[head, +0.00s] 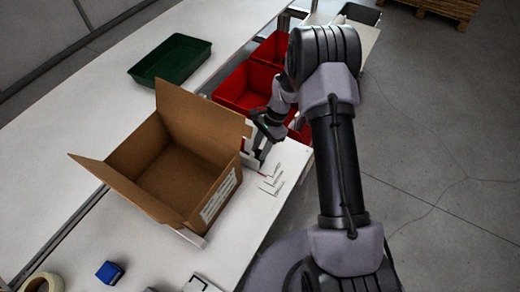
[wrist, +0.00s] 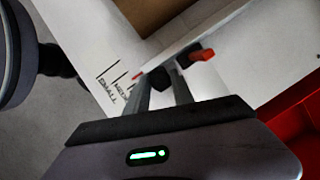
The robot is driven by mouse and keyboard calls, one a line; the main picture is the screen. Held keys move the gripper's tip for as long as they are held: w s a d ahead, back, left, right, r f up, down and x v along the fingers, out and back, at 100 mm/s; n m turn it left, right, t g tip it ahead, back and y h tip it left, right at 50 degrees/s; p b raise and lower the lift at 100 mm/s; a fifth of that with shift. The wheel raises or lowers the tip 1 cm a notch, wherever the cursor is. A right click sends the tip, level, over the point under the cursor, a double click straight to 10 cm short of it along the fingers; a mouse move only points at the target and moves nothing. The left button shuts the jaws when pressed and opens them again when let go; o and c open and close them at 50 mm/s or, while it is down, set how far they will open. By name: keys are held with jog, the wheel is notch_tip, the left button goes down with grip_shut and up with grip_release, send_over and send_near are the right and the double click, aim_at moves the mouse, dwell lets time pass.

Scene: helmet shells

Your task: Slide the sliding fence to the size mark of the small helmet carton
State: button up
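The sliding fence (wrist: 224,36) is a pale upright piece beside the open cardboard carton. My gripper (wrist: 160,76) is at the knob, one finger on each side, and the knob appears to fill the gap. In the head view my gripper (head: 261,148) is low over the table, right of the carton (head: 185,155). Black lines mark the white surface. The outer one is labelled SMALL (wrist: 108,92). The neighbouring label (wrist: 126,88) is partly hidden. The pointer is away from the SMALL line, on the fence's far side.
Red bins (head: 240,88) stand behind my gripper along the table edge. A green tray (head: 172,60) lies at the back left. A blue block (head: 110,272) and a tape roll (head: 42,282) lie at the front left. The table right of the carton, around the marks, is mostly clear.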

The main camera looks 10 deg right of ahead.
jog(key=shift+o, duration=1.4)
jog(key=shift+a, duration=0.1)
